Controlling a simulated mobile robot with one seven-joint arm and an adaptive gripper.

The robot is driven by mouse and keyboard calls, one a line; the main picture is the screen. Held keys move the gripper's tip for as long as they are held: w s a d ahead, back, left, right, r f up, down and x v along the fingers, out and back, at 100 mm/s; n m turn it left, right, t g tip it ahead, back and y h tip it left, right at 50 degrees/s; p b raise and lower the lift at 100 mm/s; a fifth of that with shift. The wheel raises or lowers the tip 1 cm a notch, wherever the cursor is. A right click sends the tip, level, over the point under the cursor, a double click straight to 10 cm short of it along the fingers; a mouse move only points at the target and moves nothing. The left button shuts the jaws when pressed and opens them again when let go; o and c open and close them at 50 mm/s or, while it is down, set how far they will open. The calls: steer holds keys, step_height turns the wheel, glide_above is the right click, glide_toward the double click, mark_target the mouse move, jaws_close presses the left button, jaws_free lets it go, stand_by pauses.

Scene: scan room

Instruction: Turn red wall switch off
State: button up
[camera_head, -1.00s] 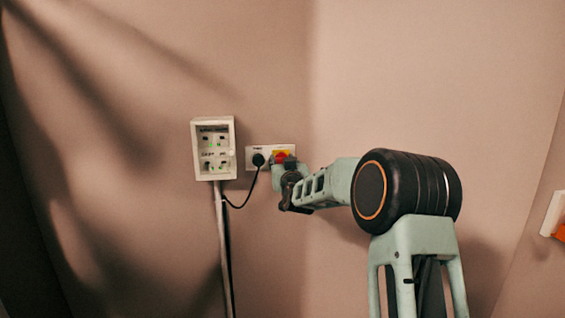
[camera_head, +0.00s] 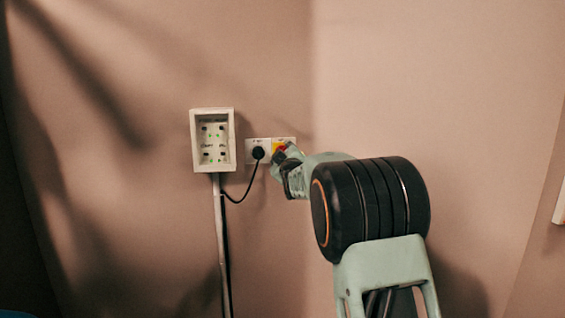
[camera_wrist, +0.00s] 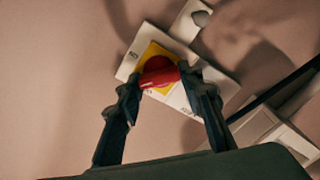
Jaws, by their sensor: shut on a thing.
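The red wall switch (camera_wrist: 160,72) is a red rotary knob on a yellow square plate (camera_wrist: 147,54), set in a white wall panel. In the wrist view, the two fingers of my gripper (camera_wrist: 160,84) stand on either side of the red knob, with their tips at its sides. My gripper is shut on the knob. In the head view, the yellow plate (camera_head: 277,147) shows at the panel's right part, and my gripper (camera_head: 282,158) covers most of the red knob.
A black plug (camera_head: 258,153) with a hanging cable sits left of the switch on the same panel. A white box (camera_head: 212,140) with small lights is mounted further left, with a conduit (camera_head: 222,250) below it. A wall corner is just right of the switch.

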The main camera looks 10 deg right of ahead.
steer(key=shift+f+n+b, duration=0.15)
steer(key=shift+n+b, duration=3.2)
steer(key=shift+n, duration=0.85)
steer(key=o, duration=1.2)
steer(key=shift+c, duration=0.2)
steer(key=shift+s, duration=0.1)
steer(key=s, duration=1.2)
steer(key=shift+w, duration=0.1)
